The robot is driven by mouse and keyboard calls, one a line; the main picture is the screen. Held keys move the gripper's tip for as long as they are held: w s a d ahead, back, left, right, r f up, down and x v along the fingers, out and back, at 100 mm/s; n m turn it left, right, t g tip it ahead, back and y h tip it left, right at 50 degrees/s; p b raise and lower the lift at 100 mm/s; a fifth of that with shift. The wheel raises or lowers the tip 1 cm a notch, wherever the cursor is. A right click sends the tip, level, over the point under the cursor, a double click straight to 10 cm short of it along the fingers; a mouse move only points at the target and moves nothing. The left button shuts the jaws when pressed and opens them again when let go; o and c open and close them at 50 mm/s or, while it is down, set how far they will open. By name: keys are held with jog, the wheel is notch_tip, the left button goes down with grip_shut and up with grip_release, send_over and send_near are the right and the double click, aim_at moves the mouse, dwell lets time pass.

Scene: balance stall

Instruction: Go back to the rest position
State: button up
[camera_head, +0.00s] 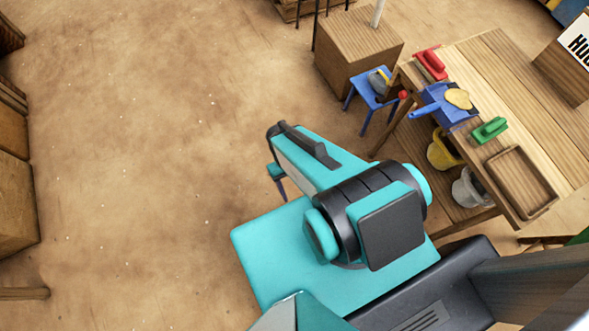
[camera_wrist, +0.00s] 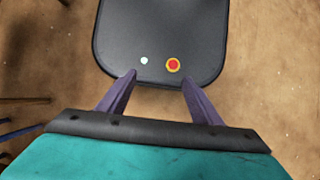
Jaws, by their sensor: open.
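My gripper (camera_wrist: 159,80) is open, with its two purple fingers apart and nothing between them in the wrist view. Beyond the fingertips there is a dark panel with a red and yellow button and a small white dot, which looks like part of my own base. In the head view my arm is folded above my teal base. Only a small part of my gripper (camera_head: 282,188) shows there, past the arm's left side, pointing down over the floor. The rest of it is hidden behind the arm.
A blue stool (camera_head: 363,83) and wooden box (camera_head: 352,48) stand behind.

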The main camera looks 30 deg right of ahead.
jog(key=shift+f, duration=0.1)
dwell(0.4)
jog(key=c, duration=0.7)
